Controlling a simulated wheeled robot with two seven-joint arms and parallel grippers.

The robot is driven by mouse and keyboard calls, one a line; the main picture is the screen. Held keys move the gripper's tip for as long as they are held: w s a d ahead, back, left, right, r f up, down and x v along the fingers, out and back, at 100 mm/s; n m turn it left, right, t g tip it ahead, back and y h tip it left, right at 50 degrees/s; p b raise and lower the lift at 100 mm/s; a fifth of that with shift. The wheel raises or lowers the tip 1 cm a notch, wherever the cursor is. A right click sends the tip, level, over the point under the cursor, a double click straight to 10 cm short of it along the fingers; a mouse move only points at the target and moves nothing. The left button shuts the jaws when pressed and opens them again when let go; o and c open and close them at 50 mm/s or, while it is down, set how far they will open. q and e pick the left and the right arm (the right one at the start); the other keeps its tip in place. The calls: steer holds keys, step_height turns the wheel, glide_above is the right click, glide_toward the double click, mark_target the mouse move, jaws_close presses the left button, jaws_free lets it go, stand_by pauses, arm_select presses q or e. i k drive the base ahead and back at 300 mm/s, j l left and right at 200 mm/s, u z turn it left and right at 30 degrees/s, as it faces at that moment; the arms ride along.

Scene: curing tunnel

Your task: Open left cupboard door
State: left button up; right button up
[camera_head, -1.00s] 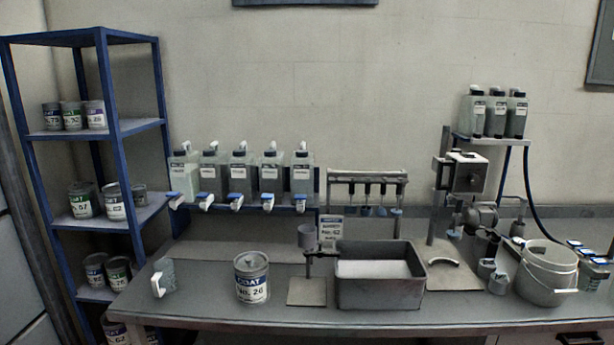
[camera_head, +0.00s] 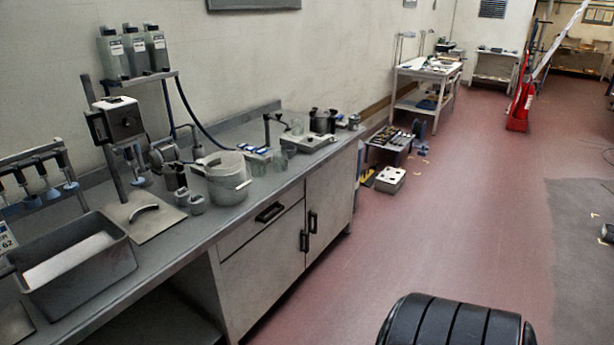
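The cupboard is built under the right part of the grey workbench. Its left door (camera_head: 264,278) is a pale panel that looks shut, with a dark upright handle (camera_head: 304,240) near its right edge. The right door (camera_head: 332,200) beside it also looks shut, with its own dark handle (camera_head: 313,221) near its left edge. A drawer with a dark handle (camera_head: 270,212) sits above the left door. Neither of my grippers is in view. A black ribbed rounded part at the bottom right seems to be part of my own body.
Open red floor (camera_head: 400,255) lies in front of the cupboard. A low dark cart (camera_head: 395,148) and a white box (camera_head: 390,180) stand past the bench end.

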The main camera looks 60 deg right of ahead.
mark_target(256, 275)
steer(key=z, duration=1.45)
steer(key=i+l, duration=0.3)
steer(key=l, duration=0.2)
steer(key=i+l, duration=0.3)
steer(key=l, duration=0.2)
steer(key=i+l+z, duration=0.1)
steer(key=i+l, duration=0.2)
steer(key=l, duration=0.2)
steer(key=i+l, duration=0.3)
steer(key=l, duration=0.2)
